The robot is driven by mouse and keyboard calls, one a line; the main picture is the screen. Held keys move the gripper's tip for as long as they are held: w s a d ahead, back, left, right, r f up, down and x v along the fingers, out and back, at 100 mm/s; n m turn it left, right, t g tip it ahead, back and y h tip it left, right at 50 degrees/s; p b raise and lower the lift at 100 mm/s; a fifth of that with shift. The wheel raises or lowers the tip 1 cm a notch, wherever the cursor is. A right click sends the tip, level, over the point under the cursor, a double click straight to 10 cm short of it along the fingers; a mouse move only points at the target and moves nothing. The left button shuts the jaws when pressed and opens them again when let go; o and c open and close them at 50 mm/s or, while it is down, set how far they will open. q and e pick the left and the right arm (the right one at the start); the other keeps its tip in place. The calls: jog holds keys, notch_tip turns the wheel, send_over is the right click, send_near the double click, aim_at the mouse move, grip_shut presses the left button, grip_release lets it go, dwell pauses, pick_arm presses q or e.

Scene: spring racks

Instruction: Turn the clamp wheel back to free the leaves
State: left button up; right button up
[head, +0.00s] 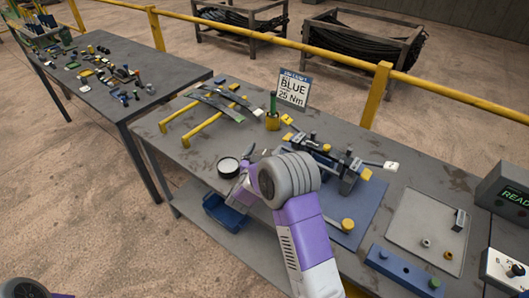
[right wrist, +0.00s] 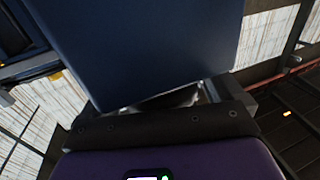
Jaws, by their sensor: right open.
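The dark clamp fixture (head: 345,172) stands on a blue base plate (head: 372,200) on the bench, partly hidden behind my right wrist. I cannot make out the clamp wheel for certain; a yellow knob (head: 347,225) shows at the front of the plate. A dark bar with a white end tag (head: 391,166) sticks out of the fixture to the right. My right gripper (head: 240,188) is open, left of the fixture above the bench's front edge. Its fingertips are mostly hidden in the right wrist view, where a dark blue surface (right wrist: 150,45) fills the middle. My left gripper is out of view.
Dark curved leaves (head: 222,104) lie over yellow rails behind. A sign reading BLUE 25 Nm (head: 293,89) stands by a green-handled tool (head: 273,112). A round black-rimmed dish (head: 228,167) and a blue bin (head: 224,212) are near my gripper. A grey tray (head: 410,225) lies right.

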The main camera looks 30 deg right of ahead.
jog(key=shift+w+d, duration=0.1)
jog(key=shift+d, duration=0.05)
jog(key=shift+c, duration=0.3)
jog(key=c, duration=0.9)
